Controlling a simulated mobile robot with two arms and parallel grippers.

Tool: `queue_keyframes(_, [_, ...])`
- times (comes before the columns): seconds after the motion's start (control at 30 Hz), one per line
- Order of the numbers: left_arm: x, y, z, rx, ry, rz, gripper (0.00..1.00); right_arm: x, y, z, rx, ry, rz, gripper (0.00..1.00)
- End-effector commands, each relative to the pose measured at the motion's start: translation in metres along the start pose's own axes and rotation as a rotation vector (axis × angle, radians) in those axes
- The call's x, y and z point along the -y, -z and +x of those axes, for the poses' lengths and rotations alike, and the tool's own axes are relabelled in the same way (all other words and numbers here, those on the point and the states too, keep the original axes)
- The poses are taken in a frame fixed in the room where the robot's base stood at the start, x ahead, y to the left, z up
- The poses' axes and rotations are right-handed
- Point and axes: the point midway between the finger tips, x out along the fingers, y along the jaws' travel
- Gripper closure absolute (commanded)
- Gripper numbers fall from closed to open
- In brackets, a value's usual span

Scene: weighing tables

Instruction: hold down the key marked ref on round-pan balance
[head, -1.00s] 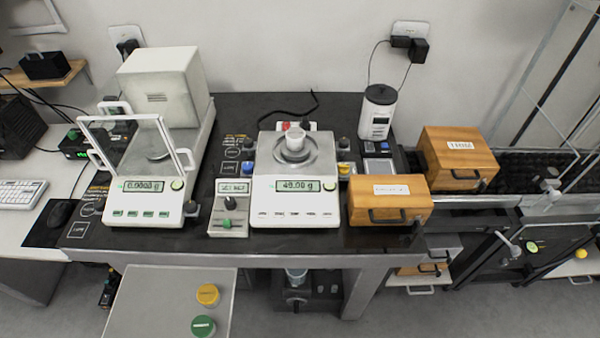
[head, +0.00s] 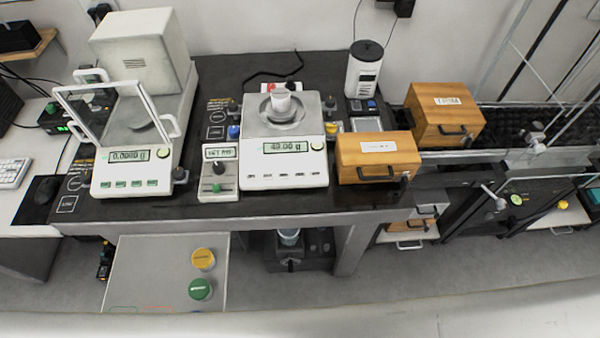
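The round-pan balance (head: 283,172) stands on the dark weighing table in the head view. The key labels are too small to read, so I cannot tell which is marked ref. Neither of my grippers is in view.
A balance with a glass draft shield (head: 130,180) stands to the left. A small control box (head: 218,185) stands between the balances. Wooden boxes (head: 378,165) (head: 445,128) are to the right. A tray (head: 150,265) with yellow and green lidded jars is in front, below the table.

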Motion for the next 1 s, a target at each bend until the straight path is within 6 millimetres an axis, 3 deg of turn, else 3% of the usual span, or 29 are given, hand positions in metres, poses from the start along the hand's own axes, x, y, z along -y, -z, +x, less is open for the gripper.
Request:
queue_keyframes(0.03, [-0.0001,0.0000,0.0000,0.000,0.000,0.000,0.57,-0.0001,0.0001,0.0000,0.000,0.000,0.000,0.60])
queue_keyframes(0.3, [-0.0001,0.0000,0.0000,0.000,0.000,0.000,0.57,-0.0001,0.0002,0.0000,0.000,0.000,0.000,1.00])
queue_keyframes(1.0, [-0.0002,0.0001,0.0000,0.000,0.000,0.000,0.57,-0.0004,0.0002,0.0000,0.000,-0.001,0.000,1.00])
